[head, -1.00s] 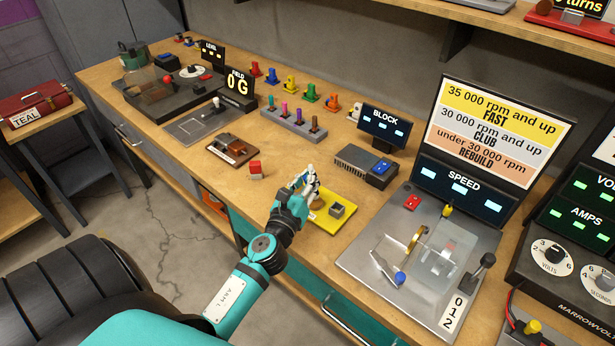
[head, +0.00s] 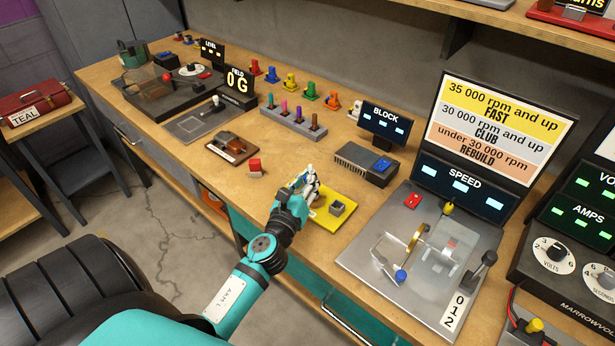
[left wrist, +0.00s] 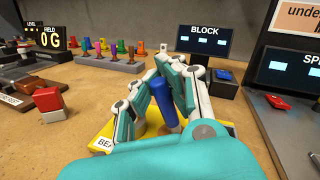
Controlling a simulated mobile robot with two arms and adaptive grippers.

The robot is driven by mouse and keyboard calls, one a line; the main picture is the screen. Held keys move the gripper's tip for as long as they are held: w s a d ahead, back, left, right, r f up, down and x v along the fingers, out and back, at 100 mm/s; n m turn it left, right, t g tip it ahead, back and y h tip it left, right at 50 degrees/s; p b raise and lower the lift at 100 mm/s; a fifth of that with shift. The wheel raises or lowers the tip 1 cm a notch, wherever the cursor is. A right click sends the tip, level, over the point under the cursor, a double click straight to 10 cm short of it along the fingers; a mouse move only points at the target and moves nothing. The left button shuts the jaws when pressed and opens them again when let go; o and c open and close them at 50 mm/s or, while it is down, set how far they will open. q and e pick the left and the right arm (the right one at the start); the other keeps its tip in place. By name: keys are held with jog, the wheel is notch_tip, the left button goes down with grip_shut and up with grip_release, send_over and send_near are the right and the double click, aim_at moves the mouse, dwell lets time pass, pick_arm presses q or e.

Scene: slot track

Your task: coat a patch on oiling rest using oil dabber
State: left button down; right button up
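A yellow tray (head: 341,219) lies near the bench's front edge, with a small grey block (head: 337,209) on it. In the left wrist view the yellow tray (left wrist: 97,136) has a label starting "BEA". My left gripper (head: 309,176) is low over the tray's left part. A brown rest (head: 232,148) carrying a small brown car lies further left; I cannot read which piece is labelled as the oiling rest. My right gripper is out of view.
A red-topped block (head: 255,168) stands left of the gripper. A dark box with a blue button (head: 366,165) is behind the tray. The speed rig's metal plate (head: 360,255) is to the right. A rack of coloured pegs (head: 293,124) is at the back. Bare wood lies between them.

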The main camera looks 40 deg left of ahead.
pick_arm(q)
jog(key=shift+f, duration=0.25)
jog(key=shift+f, duration=0.15)
dwell(0.8)
notch_tip(320, 180, up, 7)
jog(key=p, duration=0.6)
jog(key=shift+r+p, duration=0.2)
jog(key=shift+p, duration=0.15)
jog(key=shift+f, duration=0.1)
dwell(0.5)
